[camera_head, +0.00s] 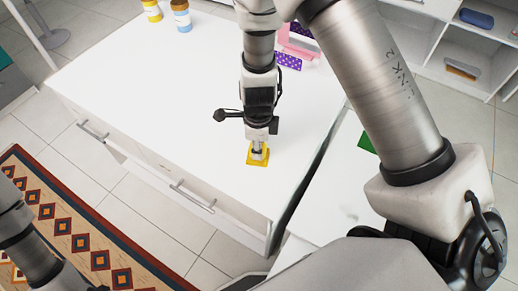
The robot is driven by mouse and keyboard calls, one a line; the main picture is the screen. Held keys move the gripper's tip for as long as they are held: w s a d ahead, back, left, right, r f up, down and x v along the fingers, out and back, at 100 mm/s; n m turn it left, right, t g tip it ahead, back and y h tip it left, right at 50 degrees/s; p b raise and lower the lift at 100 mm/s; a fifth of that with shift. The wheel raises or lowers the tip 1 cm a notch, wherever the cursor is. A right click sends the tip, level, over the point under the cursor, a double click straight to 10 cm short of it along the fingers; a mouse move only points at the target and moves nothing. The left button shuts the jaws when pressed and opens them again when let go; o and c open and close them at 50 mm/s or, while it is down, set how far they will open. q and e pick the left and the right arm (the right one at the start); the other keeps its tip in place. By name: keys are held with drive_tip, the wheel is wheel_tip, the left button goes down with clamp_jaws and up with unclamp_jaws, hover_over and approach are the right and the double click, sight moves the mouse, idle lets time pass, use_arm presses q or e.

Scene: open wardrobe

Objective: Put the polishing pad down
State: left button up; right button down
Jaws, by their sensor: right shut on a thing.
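The polishing pad (252,162) is a small flat yellow square with a raised middle part. It is at or very near the white top (160,100) of a drawer cabinet, close to its right edge. My right gripper (259,152) points straight down and is shut on the pad's raised part. Whether the pad rests fully on the surface is hard to tell. My left arm shows at the lower left, but its gripper is not in view.
Two small bottles, one yellow and white (152,10) and one blue and tan (181,15), stand at the far edge. A pink object (298,42) and a purple dotted box (288,60) are behind my right arm. A green item (367,142) lies right of the gap. The cabinet top's left half is clear.

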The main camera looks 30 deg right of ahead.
drive_tip(key=c, duration=0.9)
unclamp_jaws()
drive_tip(key=shift+r, duration=0.25)
wheel_tip(320, 180, up, 12)
drive_tip(key=p, duration=0.2)
drive_tip(key=shift+f, duration=0.15)
